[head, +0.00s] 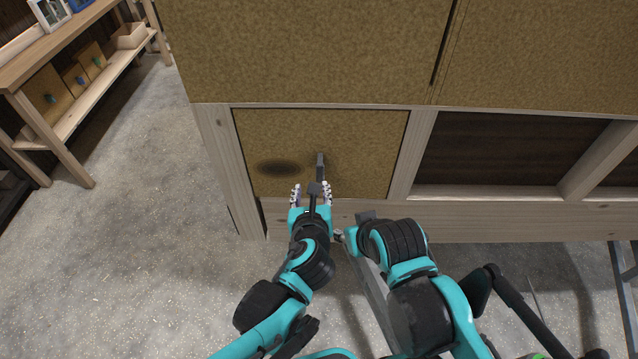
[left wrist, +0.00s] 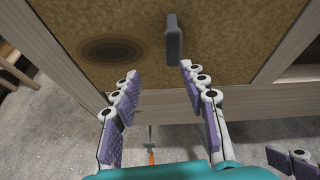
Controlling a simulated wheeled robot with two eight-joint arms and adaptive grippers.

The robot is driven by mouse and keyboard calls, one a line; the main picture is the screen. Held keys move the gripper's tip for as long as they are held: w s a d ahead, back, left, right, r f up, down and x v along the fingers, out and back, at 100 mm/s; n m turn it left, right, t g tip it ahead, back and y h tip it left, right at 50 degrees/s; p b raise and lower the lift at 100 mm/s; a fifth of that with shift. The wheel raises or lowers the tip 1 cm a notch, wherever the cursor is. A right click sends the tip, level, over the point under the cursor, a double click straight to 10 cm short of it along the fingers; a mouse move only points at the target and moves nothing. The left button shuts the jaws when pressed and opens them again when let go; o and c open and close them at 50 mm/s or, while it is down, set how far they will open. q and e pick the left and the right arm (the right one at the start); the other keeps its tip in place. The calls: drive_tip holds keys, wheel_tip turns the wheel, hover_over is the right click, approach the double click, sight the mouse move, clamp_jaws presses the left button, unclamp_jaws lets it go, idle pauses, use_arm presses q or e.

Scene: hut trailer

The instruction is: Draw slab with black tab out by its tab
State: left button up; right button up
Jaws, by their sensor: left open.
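The slab (head: 365,140) is a tan, cork-like panel with a dark oval stain, set in a pale wooden frame. It also fills the upper left wrist view (left wrist: 215,60). Its black tab (head: 320,160) stands out near the slab's middle; in the left wrist view the tab (left wrist: 174,40) is beyond the fingers, nearer the right one. My left gripper (head: 312,188) is open in front of the slab's lower part, with nothing between its fingers (left wrist: 158,74). My right gripper (head: 340,236) is mostly hidden beside its wrist, below and right of the left one.
The frame's lower rail (head: 480,219) runs below the slab. To the right is a dark open bay (head: 500,150); larger tan panels (head: 310,50) are above. A wooden shelf unit (head: 95,95) stands at left. An orange-handled tool (left wrist: 151,157) shows below. Floor at left is clear.

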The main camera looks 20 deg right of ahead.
sight(320, 179)
use_arm(q)
drive_tip(key=shift+m+h, duration=0.3)
drive_tip(key=shift+m, duration=0.6)
drive_tip(key=x, duration=0.2)
drive_tip(key=d+b+x, duration=0.1)
drive_tip(key=x, duration=0.2)
drive_tip(key=b+x, duration=0.1)
drive_tip(key=x, duration=0.1)
drive_tip(key=shift+d, duration=0.45)
drive_tip(key=shift+r, duration=0.1)
clamp_jaws()
